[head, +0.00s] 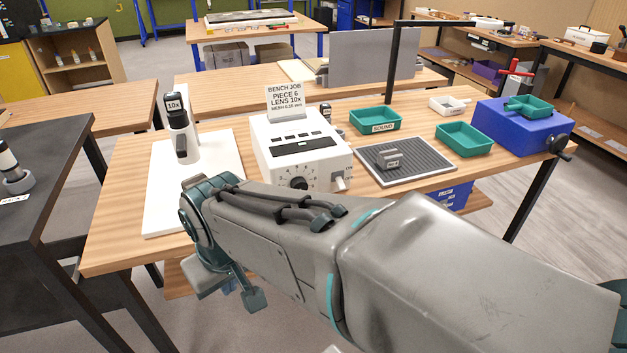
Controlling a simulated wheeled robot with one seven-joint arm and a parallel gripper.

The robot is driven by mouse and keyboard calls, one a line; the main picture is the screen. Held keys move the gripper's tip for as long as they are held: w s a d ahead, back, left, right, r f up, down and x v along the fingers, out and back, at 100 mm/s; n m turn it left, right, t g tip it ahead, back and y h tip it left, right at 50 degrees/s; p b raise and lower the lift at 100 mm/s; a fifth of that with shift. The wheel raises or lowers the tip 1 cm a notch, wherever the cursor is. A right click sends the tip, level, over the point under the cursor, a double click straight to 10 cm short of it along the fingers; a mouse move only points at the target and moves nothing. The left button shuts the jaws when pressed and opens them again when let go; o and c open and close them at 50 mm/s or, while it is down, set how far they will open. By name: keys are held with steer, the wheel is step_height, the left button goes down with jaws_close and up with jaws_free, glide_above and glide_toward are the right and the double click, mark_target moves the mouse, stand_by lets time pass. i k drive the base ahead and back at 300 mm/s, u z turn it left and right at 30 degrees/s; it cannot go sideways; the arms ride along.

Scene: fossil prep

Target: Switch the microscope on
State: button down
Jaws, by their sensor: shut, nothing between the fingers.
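A white instrument box (290,150) stands on the wooden bench, with a dark display strip, a round dial (299,184) and a small lever-like switch (340,181) at its front right. I cannot tell the switch's position. To its left, a white and black upright piece marked 10x (180,130) stands on a white board (160,215). I cannot tell which of these is the microscope. My gripper (251,298) is low at the bench's near side, left of and below the box, partly hidden by my arm. It is shut and empty, apart from the box and switch.
A card reading piece 6, lens 10x stands on the box. A dark mesh tray (430,170) holds a grey block (389,159). Green trays (375,120) and a blue machine (520,130) lie to the right. A black post (391,70) rises behind. A dark table (50,190) is at left.

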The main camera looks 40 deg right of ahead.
mark_target(339, 179)
steer(key=k, duration=0.35)
steer(key=z, duration=1.3)
steer(key=i, duration=0.5)
steer(key=u, duration=0.6)
steer(key=k, duration=1.3)
steer(key=z, duration=0.05)
steer(key=i, duration=0.6)
steer(key=z, duration=0.9)
steer(key=i, duration=1)
steer(key=u, duration=0.35)
